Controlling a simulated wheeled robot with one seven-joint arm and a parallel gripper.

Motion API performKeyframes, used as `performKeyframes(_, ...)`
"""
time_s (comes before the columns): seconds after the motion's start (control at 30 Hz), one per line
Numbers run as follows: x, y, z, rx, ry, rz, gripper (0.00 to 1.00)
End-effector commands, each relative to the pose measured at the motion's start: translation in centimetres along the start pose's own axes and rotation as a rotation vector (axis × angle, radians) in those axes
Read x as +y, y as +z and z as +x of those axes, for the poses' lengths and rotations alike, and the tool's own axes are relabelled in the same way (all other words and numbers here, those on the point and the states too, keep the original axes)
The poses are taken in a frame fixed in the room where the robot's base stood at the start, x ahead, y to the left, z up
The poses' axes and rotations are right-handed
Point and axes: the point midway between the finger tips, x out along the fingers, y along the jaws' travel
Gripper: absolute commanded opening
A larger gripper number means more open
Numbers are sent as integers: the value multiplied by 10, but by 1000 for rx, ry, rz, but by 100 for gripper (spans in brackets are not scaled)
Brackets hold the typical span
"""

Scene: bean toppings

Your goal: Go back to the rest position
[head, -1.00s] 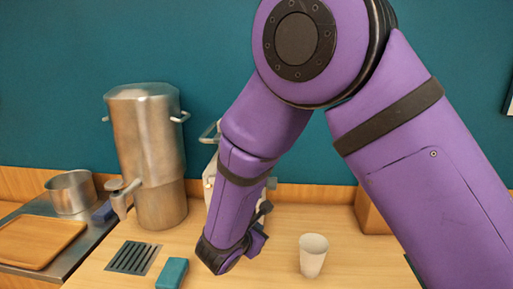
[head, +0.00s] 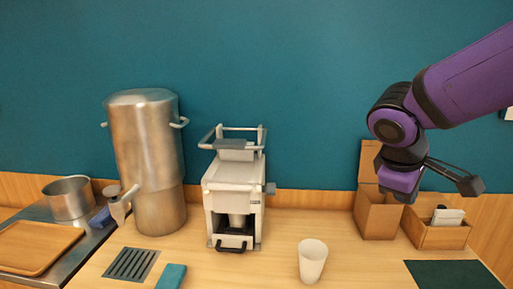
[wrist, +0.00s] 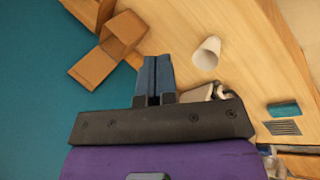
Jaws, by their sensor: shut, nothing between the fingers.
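My gripper shows in the wrist view (wrist: 154,65), its two blue-grey fingers together with nothing between them. In the head view my purple arm (head: 465,75) reaches in from the upper right, its wrist in the air in front of the cardboard box. My gripper is clear of the counter and touches nothing that I can see.
A white machine (head: 235,190) stands mid-counter, with a metal urn (head: 146,150) to its left. A white cup (head: 312,262) stands at the front. An open cardboard box (head: 377,215) and a wooden holder (head: 438,236) are at right. A teal block (head: 171,277) lies near a drain grate (head: 131,263).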

Motion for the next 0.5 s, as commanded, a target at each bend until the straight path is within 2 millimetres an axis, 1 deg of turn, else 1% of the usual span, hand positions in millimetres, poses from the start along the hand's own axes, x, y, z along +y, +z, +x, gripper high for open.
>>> performKeyframes(0.03, 2, 15, -7, 23, -27, 76, 0)
performKeyframes(0.2, -4, 55, -24, 100, -128, 310, 0)
performKeyframes(0.4, -18, 92, -46, 211, -232, 568, 0)
performKeyframes(0.5, -25, 104, -55, 262, -272, 670, 0)
